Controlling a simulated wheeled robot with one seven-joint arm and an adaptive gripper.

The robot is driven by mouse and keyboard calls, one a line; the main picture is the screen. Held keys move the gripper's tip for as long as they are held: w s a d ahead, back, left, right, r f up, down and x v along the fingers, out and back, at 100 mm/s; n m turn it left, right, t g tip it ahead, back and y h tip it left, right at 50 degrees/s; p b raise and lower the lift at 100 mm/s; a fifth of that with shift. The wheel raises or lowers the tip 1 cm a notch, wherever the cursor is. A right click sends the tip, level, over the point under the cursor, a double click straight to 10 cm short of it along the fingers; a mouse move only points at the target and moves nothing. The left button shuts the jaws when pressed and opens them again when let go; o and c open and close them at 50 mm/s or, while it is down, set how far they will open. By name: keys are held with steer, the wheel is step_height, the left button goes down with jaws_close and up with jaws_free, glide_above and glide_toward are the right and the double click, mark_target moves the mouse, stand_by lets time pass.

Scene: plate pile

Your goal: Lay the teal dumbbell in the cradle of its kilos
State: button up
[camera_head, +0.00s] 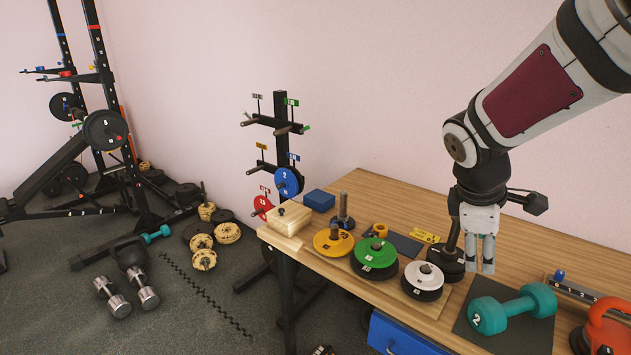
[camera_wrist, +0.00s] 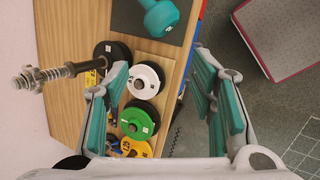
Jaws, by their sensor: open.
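A teal dumbbell (camera_head: 512,308) marked 2 lies on a dark mat (camera_head: 468,333) at the right of the wooden table. It also shows at the top of the wrist view (camera_wrist: 160,14), partly cut off. My gripper (camera_head: 480,256) points down, left of and behind the dumbbell, apart from it. In the wrist view my gripper (camera_wrist: 165,95) has its fingers wide apart with nothing held between them. A dark rack with number labels (camera_head: 580,291) stands at the right edge; its cradles are mostly out of view or hidden.
White (camera_head: 424,275), green (camera_head: 375,253) and yellow (camera_head: 333,241) weight plates stand in a row left of my gripper. An orange-red kettlebell (camera_head: 606,325) stands right of the dumbbell.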

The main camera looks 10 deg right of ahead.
steer(key=w+d+f+n+g+p, duration=0.1)
steer(key=w+d+f+n+p, duration=0.1)
steer(key=d+f+n, duration=0.7)
glide_toward(513, 303)
steer(key=x, duration=0.4)
steer(key=shift+s+a+f, duration=0.1)
steer(key=shift+a+f, duration=0.05)
steer(key=shift+f, duration=0.2)
steer(key=shift+x, duration=3.1)
steer(key=shift+r, duration=0.1)
steer(key=shift+c, duration=0.6)
jaws_close()
steer(key=shift+d+r, duration=0.15)
steer(key=shift+d, duration=0.05)
